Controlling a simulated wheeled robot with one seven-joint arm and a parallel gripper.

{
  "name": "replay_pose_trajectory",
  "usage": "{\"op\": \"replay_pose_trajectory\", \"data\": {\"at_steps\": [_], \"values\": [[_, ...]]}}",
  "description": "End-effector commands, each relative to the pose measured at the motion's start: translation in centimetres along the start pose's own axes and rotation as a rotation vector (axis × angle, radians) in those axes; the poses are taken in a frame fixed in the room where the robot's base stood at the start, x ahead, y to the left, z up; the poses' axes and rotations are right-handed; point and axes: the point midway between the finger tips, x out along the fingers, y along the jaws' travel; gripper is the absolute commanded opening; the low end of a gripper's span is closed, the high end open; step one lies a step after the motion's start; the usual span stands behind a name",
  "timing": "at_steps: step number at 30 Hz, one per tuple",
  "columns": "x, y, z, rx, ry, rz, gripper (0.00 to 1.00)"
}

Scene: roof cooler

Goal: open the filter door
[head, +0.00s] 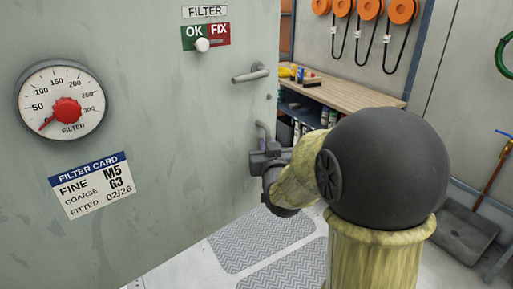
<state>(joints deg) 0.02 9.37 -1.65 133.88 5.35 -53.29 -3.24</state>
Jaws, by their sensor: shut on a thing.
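The grey-green filter door (170,120) fills the left of the head view. It carries a "FILTER" label (205,12), a round gauge (61,101) with a red hub, and a filter card (92,186). A grey lever handle (252,73) near its right edge is free of my gripper. Lower down, a bent grey handle (261,130) rises beside my gripper (262,151). My gripper is shut on this lower handle at the door's right edge. The fingertips are small and dark, and the exact contact is hard to see.
A green and red OK/FIX plate (206,37) has a white knob near its middle. Behind stand a wooden workbench (345,88) with small items and several orange reels (370,9). Grey floor mats (253,236) lie below.

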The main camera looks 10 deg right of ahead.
Motion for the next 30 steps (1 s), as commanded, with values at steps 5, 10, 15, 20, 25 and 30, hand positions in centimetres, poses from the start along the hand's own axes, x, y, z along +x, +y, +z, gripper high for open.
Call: {"op": "replay_pose_trajectory", "data": {"at_steps": [5, 10, 15, 20, 25, 30], "values": [[-0.19, 0.37, 0.09, 0.0, -0.002, 0.016, 0.0], [-0.24, 0.18, 0.03, -0.001, -0.001, 0.015, 0.0], [-0.25, 0.0, 0.01, 0.0, 0.0, 0.012, 0.0], [-0.24, -0.05, -0.01, 0.0, 0.0, 0.011, 0.17], [-0.24, -0.05, -0.03, 0.0, 0.001, 0.01, 0.17], [-0.46, -0.09, 0.0, 0.0, 0.001, 0.01, 0.17]]}}
